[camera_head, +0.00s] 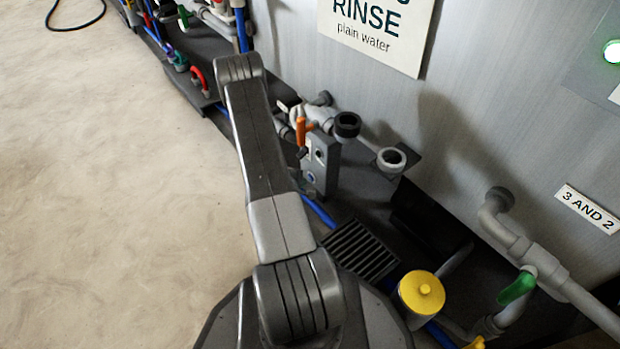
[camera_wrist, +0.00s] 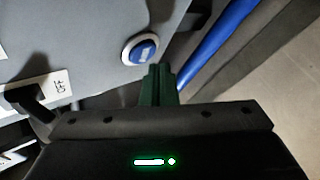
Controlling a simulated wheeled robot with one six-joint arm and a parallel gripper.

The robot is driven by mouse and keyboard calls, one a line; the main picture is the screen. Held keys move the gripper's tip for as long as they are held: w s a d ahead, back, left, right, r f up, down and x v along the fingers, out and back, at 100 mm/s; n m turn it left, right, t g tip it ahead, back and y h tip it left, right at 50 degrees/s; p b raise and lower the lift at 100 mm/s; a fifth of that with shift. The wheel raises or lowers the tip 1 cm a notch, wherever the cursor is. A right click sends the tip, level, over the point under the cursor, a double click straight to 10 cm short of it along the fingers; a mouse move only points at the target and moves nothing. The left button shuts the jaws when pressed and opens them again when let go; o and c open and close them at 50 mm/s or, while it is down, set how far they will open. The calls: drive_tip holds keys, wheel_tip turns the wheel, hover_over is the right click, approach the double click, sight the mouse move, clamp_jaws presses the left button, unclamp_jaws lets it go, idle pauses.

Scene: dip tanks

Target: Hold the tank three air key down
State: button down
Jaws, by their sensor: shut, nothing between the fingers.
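A round blue key (camera_wrist: 145,49) in a pale ring sits on a grey control box (camera_wrist: 80,40) in the wrist view. My gripper (camera_wrist: 160,72) is shut and empty, its dark green fingertips at the lower right edge of the key. I cannot tell whether they touch it. In the head view the grey box (camera_head: 325,165) stands below the RINSE sign, with the blue key (camera_head: 311,177) low on its face. No tank number is readable on the box. My gripper is not visible in the head view.
An orange-handled valve (camera_head: 302,130) and grey pipe ends (camera_head: 391,158) are close to the box. A blue hose (camera_wrist: 222,40) runs beside it. A black lever (camera_wrist: 30,98) and white label are at left in the wrist view.

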drive_tip(key=shift+s+a+p, duration=0.2)
drive_tip(key=shift+s+a, duration=0.5)
drive_tip(key=shift+a, duration=0.35)
drive_tip(key=shift+s+a+p, duration=0.2)
drive_tip(key=shift+s+a, duration=0.5)
drive_tip(key=shift+a, duration=0.35)
drive_tip(key=shift+s+a, duration=0.55)
drive_tip(key=shift+a, duration=0.25)
drive_tip(key=shift+s+a, duration=0.5)
drive_tip(key=shift+a, duration=0.25)
